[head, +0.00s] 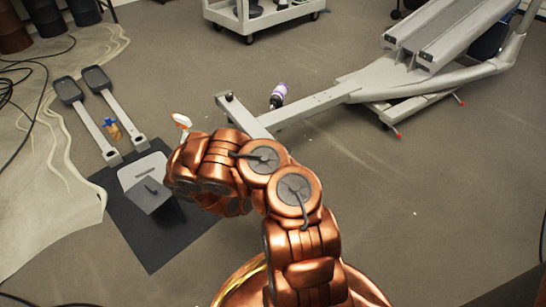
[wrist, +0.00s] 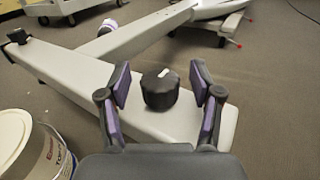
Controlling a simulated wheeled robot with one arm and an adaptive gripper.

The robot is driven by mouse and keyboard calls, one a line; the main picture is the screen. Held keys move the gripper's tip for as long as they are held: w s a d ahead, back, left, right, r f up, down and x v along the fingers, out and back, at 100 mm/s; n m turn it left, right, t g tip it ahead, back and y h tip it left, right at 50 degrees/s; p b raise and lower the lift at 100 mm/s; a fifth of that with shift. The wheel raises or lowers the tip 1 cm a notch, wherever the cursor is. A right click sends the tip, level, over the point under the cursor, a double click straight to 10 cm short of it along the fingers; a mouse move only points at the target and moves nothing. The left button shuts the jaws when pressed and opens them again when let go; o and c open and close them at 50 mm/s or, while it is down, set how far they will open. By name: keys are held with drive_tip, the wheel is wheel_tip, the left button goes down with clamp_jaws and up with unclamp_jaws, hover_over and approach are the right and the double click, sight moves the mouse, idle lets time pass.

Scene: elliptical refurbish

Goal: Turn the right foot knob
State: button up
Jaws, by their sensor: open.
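A black round foot knob (wrist: 160,90) with a small white mark on top sits on the near end of the pale grey foot bar (wrist: 75,70) in the wrist view. My gripper (wrist: 160,82) is open. Its purple-padded fingers appear on either side of this knob, with a visible gap on each side; I cannot tell how far the tips are above the bar. A second black knob (wrist: 18,36) is at the bar's far end and also shows in the head view (head: 229,97). In the head view my arm hides the near knob and my fingers.
A purple-and-white bottle (head: 278,96) is beside the long grey beam (head: 320,101). A can (wrist: 32,145) is left of my gripper in the wrist view. Two foot pedals (head: 96,78) lie at the left. A white cart (head: 262,20) is at the back.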

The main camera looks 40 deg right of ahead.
drive_tip(key=v, duration=1.1)
drive_tip(key=shift+a, duration=0.4)
drive_tip(key=shift+s, duration=0.1)
idle(0.3)
drive_tip(key=s+d+r+m+g+y+p, duration=0.1)
drive_tip(key=s+r+m+g+p, duration=0.5)
drive_tip(key=r, duration=0.8)
drive_tip(key=s+r+m+g+p, duration=0.35)
drive_tip(key=r+m+p, duration=0.3)
drive_tip(key=r, duration=0.75)
drive_tip(key=s+d+r+m+g+y+p, duration=0.1)
drive_tip(key=s+r+m+g+p, duration=0.5)
drive_tip(key=r, duration=0.8)
drive_tip(key=s+a+r+m+t+y+p, duration=0.1)
drive_tip(key=s+a+r+t+y+p, duration=0.1)
drive_tip(key=a+r+y+p, duration=0.3)
drive_tip(key=s+a+r+m+t+y+p, duration=0.1)
drive_tip(key=s+a+r+t+y+p, duration=0.2)
drive_tip(key=a+r+p, duration=0.9)
drive_tip(key=s+a+r+m+t+y+p, duration=0.1)
drive_tip(key=s+a+r+y+p, duration=0.4)
drive_tip(key=a+r, duration=0.5)
drive_tip(key=t+y+p, duration=0.1)
drive_tip(key=y+p, duration=0.1)
drive_tip(key=p, duration=0.1)
drive_tip(key=shift+s+a+r+p, duration=0.25)
drive_tip(key=shift+a+r+p, duration=0.1)
drive_tip(key=shift+a, duration=0.05)
